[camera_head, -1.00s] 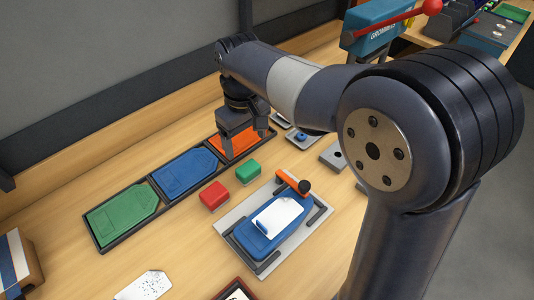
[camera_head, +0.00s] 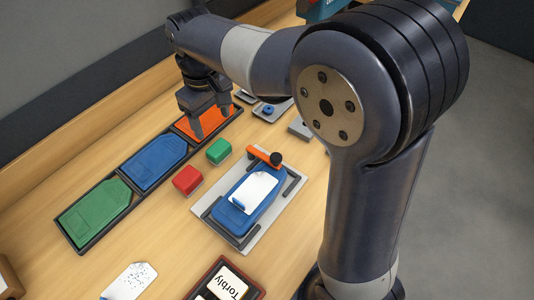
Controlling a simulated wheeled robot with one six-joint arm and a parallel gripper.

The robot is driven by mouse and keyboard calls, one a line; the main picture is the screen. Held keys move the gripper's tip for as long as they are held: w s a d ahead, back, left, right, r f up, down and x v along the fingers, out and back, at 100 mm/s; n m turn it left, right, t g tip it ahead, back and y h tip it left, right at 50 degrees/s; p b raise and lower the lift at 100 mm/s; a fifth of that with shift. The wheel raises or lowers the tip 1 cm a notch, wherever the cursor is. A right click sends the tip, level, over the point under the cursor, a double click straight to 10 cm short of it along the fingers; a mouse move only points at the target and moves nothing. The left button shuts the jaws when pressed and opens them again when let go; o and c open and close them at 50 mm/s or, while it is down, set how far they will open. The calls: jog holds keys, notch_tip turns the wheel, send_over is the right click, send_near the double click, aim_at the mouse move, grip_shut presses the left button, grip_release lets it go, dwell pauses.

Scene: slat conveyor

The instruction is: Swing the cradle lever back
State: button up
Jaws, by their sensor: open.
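The cradle (camera_head: 209,213) is a grey plate with dark rails on the wooden bench. A blue tag-shaped piece (camera_head: 233,220) lies in it with a white tag (camera_head: 254,191) on top. The cradle lever (camera_head: 259,154) is orange with a dark round knob (camera_head: 276,159) and lies across the cradle's far end. My gripper (camera_head: 212,126) is open, pointing down over the orange piece in the tray, to the left of and beyond the lever. It appears empty and apart from the lever.
A dark tray holds green (camera_head: 94,212), blue (camera_head: 154,162) and orange (camera_head: 188,127) tag-shaped pieces. A red block (camera_head: 187,180) and a green block (camera_head: 218,151) stand between tray and cradle. A speckled white tag (camera_head: 129,281) and a dark-framed "Torbly" board (camera_head: 226,282) lie in front.

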jog(key=shift+s+d+r+n, duration=0.1)
jog(key=shift+d+n, duration=0.4)
jog(key=shift+d, duration=0.05)
jog(key=c, duration=0.3)
jog(key=d+n+b, duration=0.1)
jog(key=d+n, duration=0.1)
jog(key=s+d+r+n+g+b, duration=0.1)
jog(key=n, duration=0.1)
jog(key=s+d+r+n+y+b, duration=0.1)
jog(key=d+n, duration=0.1)
jog(key=shift+s+d+g, duration=0.2)
jog(key=shift+d+g, duration=0.1)
jog(key=shift+d, duration=0.05)
jog(key=c, duration=1.1)
jog(key=s+d+n, duration=0.1)
jog(key=n, duration=0.1)
jog(key=s+d+r+n+y+b, duration=0.1)
jog(key=n, duration=0.1)
jog(key=s+d+n, duration=0.1)
jog(key=d+n, duration=0.1)
jog(key=shift+r+g+b, duration=0.3)
jog(key=shift+g+b, duration=0.1)
grip_shut()
jog(key=shift+s+d+r+n+y+b, duration=0.25)
jog(key=shift+s+d+n, duration=0.15)
jog(key=shift+n, duration=0.4)
jog(key=shift+s+d+r+n+y+b, duration=0.25)
jog(key=shift+s+n, duration=0.25)
jog(key=shift+n, duration=0.3)
